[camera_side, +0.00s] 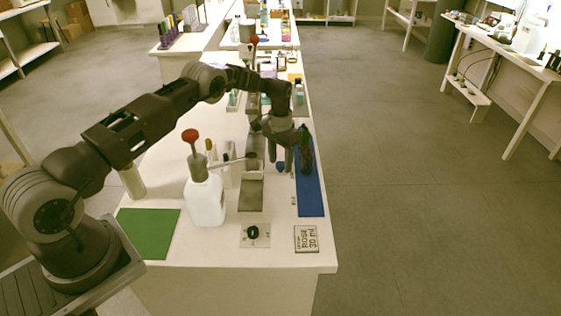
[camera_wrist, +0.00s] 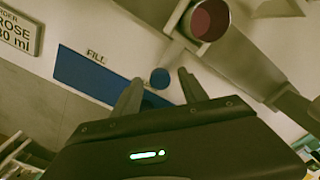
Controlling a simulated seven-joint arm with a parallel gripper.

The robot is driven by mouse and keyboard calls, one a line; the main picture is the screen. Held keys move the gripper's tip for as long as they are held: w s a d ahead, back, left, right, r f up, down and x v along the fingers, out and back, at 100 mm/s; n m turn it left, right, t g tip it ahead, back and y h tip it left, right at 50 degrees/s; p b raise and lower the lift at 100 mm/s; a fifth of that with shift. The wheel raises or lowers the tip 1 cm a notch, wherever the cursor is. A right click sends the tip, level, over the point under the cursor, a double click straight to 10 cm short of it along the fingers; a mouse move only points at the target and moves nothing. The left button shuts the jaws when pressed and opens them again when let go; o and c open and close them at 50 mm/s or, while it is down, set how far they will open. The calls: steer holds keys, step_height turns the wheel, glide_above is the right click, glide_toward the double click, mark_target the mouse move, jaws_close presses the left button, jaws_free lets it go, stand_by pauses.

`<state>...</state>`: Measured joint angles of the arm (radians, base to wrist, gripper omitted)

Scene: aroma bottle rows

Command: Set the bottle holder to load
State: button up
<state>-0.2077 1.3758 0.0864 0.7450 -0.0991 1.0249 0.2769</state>
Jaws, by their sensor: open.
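My gripper (camera_wrist: 158,88) is open, with nothing between its two fingers in the wrist view. In the side view my gripper (camera_side: 283,165) hangs over the bench near the blue strip (camera_side: 312,195). A small round blue knob (camera_side: 280,167) is beside the strip's left edge, close to my fingers. In the wrist view the knob (camera_wrist: 160,77) shows just beyond the gap between the fingers. The blue strip (camera_wrist: 85,75) has a FILL label (camera_wrist: 95,55) beside it. My arm hides part of this area. I cannot tell which part is the bottle holder or read a load mark.
A grey cylinder with a dull red end (camera_wrist: 210,19) is close to the right finger. A white pump bottle (camera_side: 206,201) stands left of my gripper. A green mat (camera_side: 148,232), a black ring-like part (camera_side: 253,232) and a ROSE 30 ml sign (camera_side: 306,239) are nearer the front edge.

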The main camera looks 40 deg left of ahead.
step_height(320, 180, up, 7)
steer(key=shift+f, duration=0.1)
steer(key=s+d+r+t, duration=0.1)
steer(key=s+d+r, duration=0.25)
steer(key=r, duration=0.55)
steer(key=s+d+r+t, duration=0.1)
steer(key=s+d+r, duration=0.1)
steer(key=s+r, duration=0.5)
steer(key=s+d+r+t, duration=0.1)
steer(key=s+d+r, duration=0.15)
steer(key=r, duration=0.85)
steer(key=s+d+r+t, duration=0.1)
steer(key=s+d+r, duration=0.1)
steer(key=s, duration=0.4)
steer(key=s+d+r, duration=0.1)
steer(key=s+r, duration=0.1)
steer(key=s, duration=0.5)
steer(key=s+d+f, duration=0.1)
steer(key=s+f, duration=0.1)
steer(key=s, duration=0.5)
steer(key=s+d+f+t, duration=0.1)
steer(key=s, duration=0.6)
steer(key=shift+s+f+t, duration=0.3)
steer(key=shift+s+f, duration=0.1)
